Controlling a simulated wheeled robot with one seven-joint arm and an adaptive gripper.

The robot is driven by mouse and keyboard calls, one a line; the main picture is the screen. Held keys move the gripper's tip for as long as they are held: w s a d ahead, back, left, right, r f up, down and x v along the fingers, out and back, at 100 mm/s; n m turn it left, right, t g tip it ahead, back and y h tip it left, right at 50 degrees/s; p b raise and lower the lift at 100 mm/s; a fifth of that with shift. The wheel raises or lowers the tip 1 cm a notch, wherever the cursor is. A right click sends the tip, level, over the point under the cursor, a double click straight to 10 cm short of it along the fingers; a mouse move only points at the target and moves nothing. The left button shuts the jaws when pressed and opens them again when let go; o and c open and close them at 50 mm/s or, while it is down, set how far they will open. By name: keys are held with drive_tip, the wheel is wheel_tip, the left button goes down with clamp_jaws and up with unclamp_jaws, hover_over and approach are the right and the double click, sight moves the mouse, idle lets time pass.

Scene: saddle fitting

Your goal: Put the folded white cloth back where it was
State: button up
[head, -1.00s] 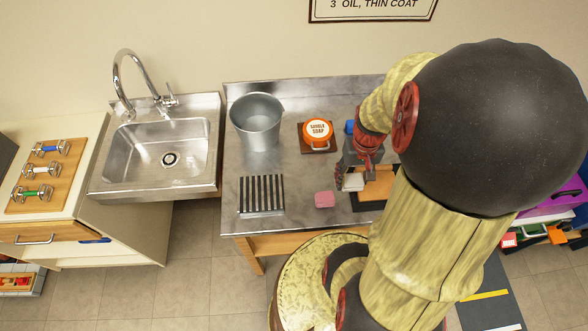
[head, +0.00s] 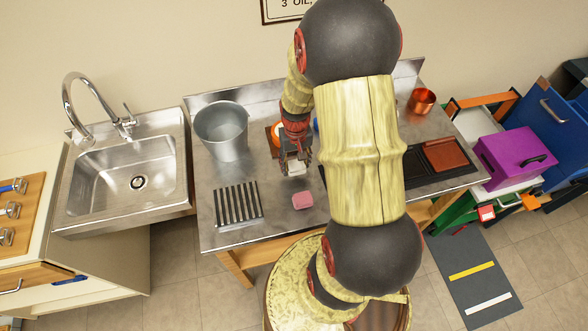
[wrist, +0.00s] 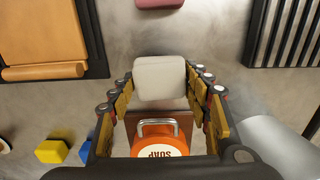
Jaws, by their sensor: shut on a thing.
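The folded white cloth (wrist: 160,72) is between the fingertips of my gripper (wrist: 160,84) in the wrist view. In the head view only a small pale part of the cloth (head: 297,168) shows under my gripper (head: 296,164). My gripper is shut on the cloth and holds it over the metal bench (head: 275,225), between the soap tin and the pink sponge. I cannot tell how high it is held.
The pink sponge (head: 303,200), a black-striped rack (head: 238,204) and a metal bucket (head: 222,132) are nearby. The orange soap tin (wrist: 160,148) sits on a brown board. A tan piece (wrist: 40,28) lies in a dark tray. A copper cup (head: 422,101) stands right.

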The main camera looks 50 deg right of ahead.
sight(294, 169)
drive_tip(key=shift+w+f, duration=0.25)
drive_tip(key=shift+f, duration=0.05)
drive_tip(key=shift+w+f+b, duration=0.15)
drive_tip(key=shift+f+b, duration=0.3)
drive_tip(key=shift+f, duration=1.2)
drive_tip(key=shift+f, duration=0.1)
drive_tip(key=o, duration=1.2)
